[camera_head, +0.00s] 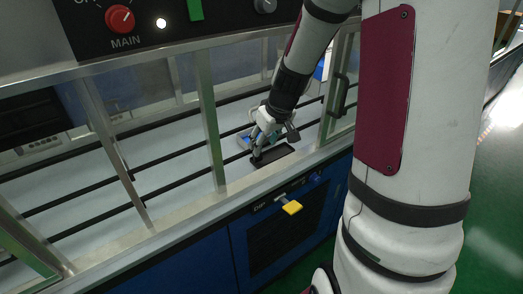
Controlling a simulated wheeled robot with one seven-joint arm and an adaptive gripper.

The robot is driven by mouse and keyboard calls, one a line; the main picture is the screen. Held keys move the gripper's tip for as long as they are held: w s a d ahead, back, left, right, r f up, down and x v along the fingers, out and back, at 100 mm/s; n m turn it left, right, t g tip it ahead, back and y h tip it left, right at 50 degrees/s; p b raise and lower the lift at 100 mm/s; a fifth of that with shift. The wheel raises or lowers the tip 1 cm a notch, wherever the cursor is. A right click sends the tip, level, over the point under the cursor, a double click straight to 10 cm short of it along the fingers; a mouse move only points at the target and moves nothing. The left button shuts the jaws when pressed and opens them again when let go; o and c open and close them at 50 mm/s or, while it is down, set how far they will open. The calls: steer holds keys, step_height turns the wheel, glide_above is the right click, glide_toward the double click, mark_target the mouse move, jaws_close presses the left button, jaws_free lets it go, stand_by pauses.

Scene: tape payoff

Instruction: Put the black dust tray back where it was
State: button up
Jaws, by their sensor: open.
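The black dust tray (274,158) is a flat, dark rectangular tray. It lies on the pale surface inside the framed enclosure, just behind the front metal ledge. My gripper (272,143) is open and points down right over the tray's far left part. One dark finger is close to the tray's left end, and the other is by its far right side. I cannot tell whether the fingers touch the tray. My gripper hides part of the tray's far edge.
A blue item (240,137) lies behind my gripper. Metal posts (209,120) and dark rails cross the enclosure. The front ledge (180,212) runs below the opening. A panel with a red MAIN knob (120,18) is above.

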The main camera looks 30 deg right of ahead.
steer(key=s+a+r, duration=0.6)
steer(key=a+r, duration=0.1)
steer(key=r, duration=0.4)
steer(key=s+a+r, duration=0.2)
steer(key=s+a, duration=0.2)
steer(key=s, duration=0.5)
steer(key=s+a+r, duration=0.3)
steer(key=s+a, duration=0.1)
steer(key=s, duration=0.5)
steer(key=shift+a, duration=0.2)
steer(key=shift+d, duration=0.1)
